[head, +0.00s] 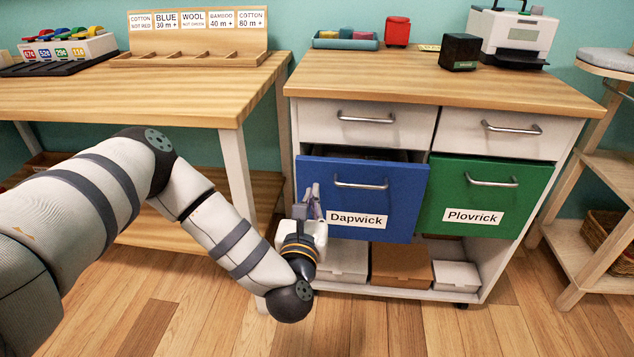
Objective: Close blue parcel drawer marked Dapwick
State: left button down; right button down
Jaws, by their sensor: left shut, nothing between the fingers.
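The blue drawer (400,200) labelled "Dapwick" stands pulled out from the cabinet. A dark gap shows above its front panel. It has a metal bar handle (361,183) near the top. My left gripper (312,190) is in front of the left edge of the blue panel, beside the label, with its fingers pointing up and shut with nothing between them. I cannot tell whether it touches the panel. The right gripper is not in view.
The green drawer (530,185) labelled "Plovrick" is right of the blue one. Boxes (400,264) sit on the shelf below. A wooden table (200,100) stands left and a shelf rack (590,165) right. Wooden floor (420,325) in front is clear.

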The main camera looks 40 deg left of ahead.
aim_at(318, 169)
pick_arm(q)
jog(key=x, duration=0.7)
jog(key=shift+b, duration=0.35)
jog(key=b+x, duration=0.2)
jog(key=x, duration=0.1)
jog(key=b+x, duration=0.1)
jog(key=shift+w+a+f, duration=0.1)
jog(key=shift+w+f, duration=0.15)
jog(key=shift+f, duration=0.05)
jog(key=shift+w+a+r, duration=0.1)
jog(key=shift+w+a, duration=0.05)
jog(key=shift+w, duration=0.1)
jog(key=shift+r, duration=0.35)
